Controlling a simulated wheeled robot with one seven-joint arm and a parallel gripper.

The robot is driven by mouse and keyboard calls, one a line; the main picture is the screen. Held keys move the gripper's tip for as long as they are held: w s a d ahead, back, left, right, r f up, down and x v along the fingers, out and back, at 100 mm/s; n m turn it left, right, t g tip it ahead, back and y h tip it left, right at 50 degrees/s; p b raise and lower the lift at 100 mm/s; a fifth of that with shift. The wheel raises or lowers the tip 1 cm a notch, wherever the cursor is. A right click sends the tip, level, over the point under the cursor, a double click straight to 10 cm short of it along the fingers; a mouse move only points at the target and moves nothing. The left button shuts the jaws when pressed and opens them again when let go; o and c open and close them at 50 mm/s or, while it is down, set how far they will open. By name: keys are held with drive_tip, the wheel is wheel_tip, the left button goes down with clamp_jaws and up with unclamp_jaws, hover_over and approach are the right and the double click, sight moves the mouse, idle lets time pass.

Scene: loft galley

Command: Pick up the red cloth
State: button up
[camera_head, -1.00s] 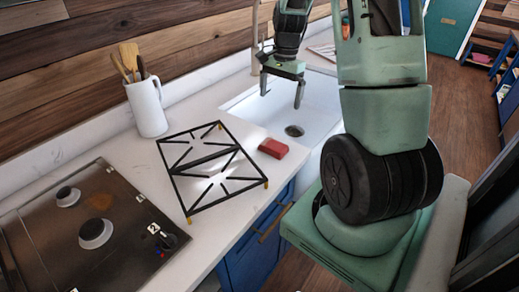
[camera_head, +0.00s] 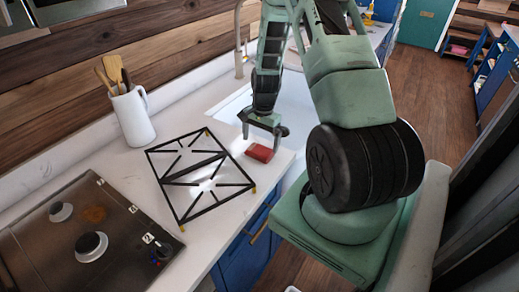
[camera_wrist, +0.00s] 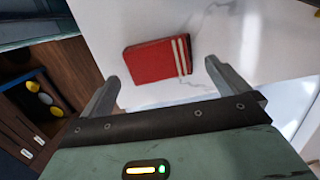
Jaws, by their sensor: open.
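The red cloth (camera_head: 260,152) is a small folded red block on the white counter, between the black grate and the sink. It also shows in the wrist view (camera_wrist: 155,62), with pale stripes near its right end. My gripper (camera_head: 263,138) is above the cloth and close to it in the head view. In the wrist view my gripper (camera_wrist: 161,72) is open, its two fingers apart. The cloth lies ahead between the fingers, with nothing held. I cannot tell the exact height of the fingers above the cloth.
A black grate (camera_head: 221,185) lies on the counter left of the cloth. A white pitcher (camera_head: 133,118) with wooden utensils stands near the wall. A cooktop (camera_head: 84,250) is at lower left. The sink (camera_head: 238,103) lies behind my arm. The counter's front edge is close to the cloth.

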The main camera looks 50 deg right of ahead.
sight(260, 148)
drive_tip(key=shift+a+f+p, duration=0.15)
drive_tip(key=shift+f+p, duration=0.05)
drive_tip(key=shift+f, duration=0.55)
drive_tip(key=shift+a+f+p, duration=0.1)
drive_tip(key=shift+f+p, duration=0.1)
drive_tip(key=shift+f, duration=0.5)
drive_tip(key=c, duration=0.9)
drive_tip(key=shift+o, duration=0.2)
drive_tip(key=shift+r, duration=0.15)
wheel_tip(260, 148, up, 10)
drive_tip(key=b, duration=0.3)
drive_tip(key=shift+o, duration=0.8)
